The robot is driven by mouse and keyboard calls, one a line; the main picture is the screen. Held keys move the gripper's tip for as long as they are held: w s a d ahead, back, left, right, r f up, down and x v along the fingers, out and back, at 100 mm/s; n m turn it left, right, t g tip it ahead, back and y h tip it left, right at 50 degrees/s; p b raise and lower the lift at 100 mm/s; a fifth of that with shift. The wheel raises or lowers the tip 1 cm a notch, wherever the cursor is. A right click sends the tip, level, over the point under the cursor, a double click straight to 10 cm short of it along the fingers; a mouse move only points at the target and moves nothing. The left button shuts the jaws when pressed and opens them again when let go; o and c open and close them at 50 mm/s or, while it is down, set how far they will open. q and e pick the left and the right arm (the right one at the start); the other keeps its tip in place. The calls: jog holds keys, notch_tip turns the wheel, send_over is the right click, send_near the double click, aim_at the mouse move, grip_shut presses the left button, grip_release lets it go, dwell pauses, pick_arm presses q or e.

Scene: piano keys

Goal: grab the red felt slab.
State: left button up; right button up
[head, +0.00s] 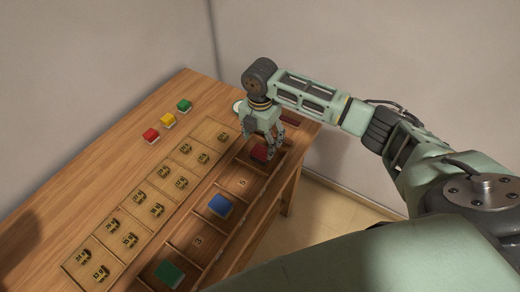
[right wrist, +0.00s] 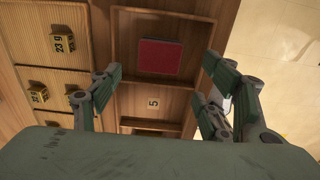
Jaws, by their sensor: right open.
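The red felt slab (right wrist: 160,57) lies flat in a compartment of the wooden tray (right wrist: 114,60), seen ahead of my fingers in the right wrist view. In the head view the slab (head: 259,153) shows partly, beside my fingers. My right gripper (head: 274,150) is above that compartment, pointing down. In the right wrist view my right gripper (right wrist: 160,80) has its fingers spread wide on either side of the slab, with nothing between them. My left gripper is not in view.
Blue (head: 221,205) and green (head: 170,273) slabs lie in other compartments of the tray. Several numbered brass pieces (head: 157,210) sit in the neighbouring compartments. The table's right edge is close.

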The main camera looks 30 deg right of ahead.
aim_at(261, 151)
jog(key=f, duration=0.1)
jog(key=f+p, duration=0.1)
jog(key=f, duration=0.2)
jog(key=shift+w+d+f, duration=0.2)
jog(key=shift+w, duration=0.05)
jog(key=shift+s+f, duration=0.1)
jog(key=shift+f, duration=0.25)
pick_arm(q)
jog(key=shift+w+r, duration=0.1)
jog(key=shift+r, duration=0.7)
pick_arm(e)
jog(key=c, duration=1)
